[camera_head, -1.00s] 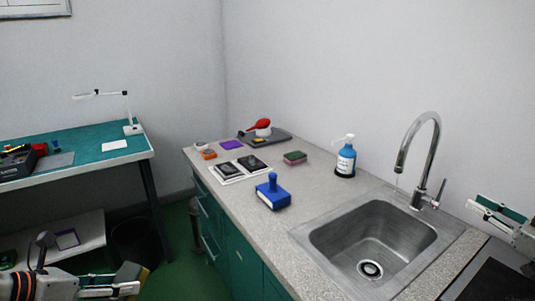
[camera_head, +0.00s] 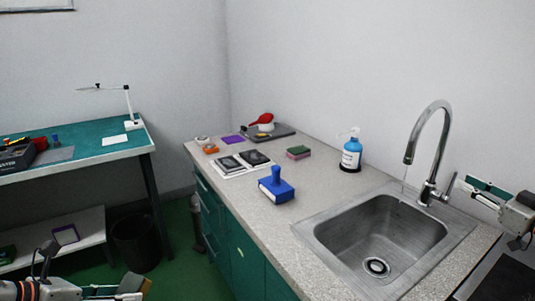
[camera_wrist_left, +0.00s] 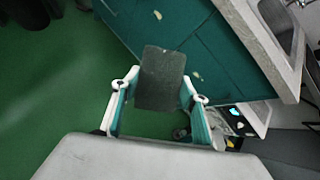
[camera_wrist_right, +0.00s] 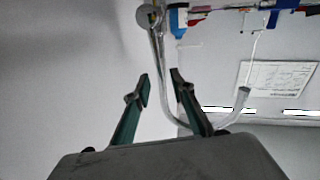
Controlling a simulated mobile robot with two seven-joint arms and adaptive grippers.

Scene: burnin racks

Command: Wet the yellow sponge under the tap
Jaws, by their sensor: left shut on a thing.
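My left gripper (camera_head: 132,288) is shut on a flat block low at the left, away from the counter. The block's dark grey-green face (camera_wrist_left: 160,78) shows between the fingers in the left wrist view; a thin tan edge (camera_head: 147,286) shows in the head view. It looks like the sponge, but its yellow side is mostly hidden. The tap (camera_head: 440,125) arches over the steel sink (camera_head: 328,238), with a thin pale line below its spout. It also shows in the right wrist view (camera_wrist_right: 243,95). My right gripper (camera_wrist_right: 160,85) is open and empty beside the tap.
A pink and green sponge (camera_head: 298,152), a blue bottle (camera_head: 351,156) and a blue block with a knob (camera_head: 276,189) stand on the counter (camera_head: 330,197). Green drawers (camera_head: 228,225) face the floor. A teal workbench (camera_head: 85,143) and a black bin (camera_head: 137,242) are at the left.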

